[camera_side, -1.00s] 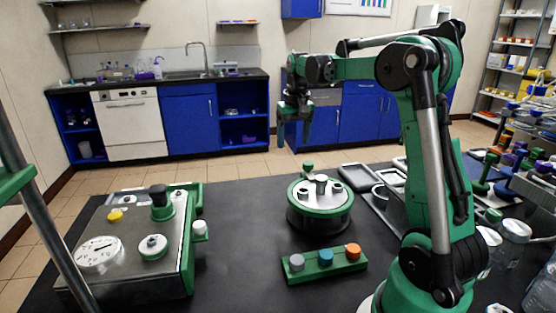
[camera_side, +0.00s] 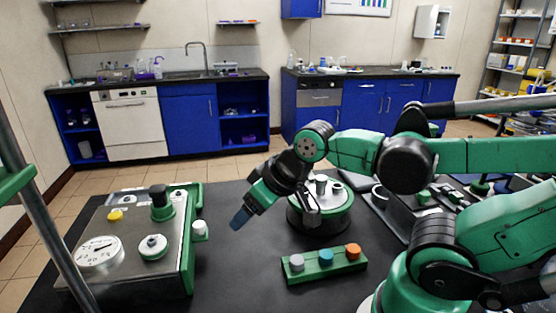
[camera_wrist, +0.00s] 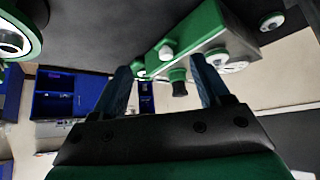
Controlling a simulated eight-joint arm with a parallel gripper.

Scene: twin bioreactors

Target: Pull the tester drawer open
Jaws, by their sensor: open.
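The tester (camera_side: 128,240) is a grey box with green edges at the left of the dark table in the side view. A dial, a yellow button and dark and white knobs sit on its top. A pale knob (camera_side: 200,229) sticks out of its right side, with the green edging around it. I cannot make out a drawer outline. My gripper (camera_side: 241,217) is tilted down toward the tester, apart from the knob and to its right.
Trays (camera_side: 400,215) lie at the right. The table between tester and block is bare.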

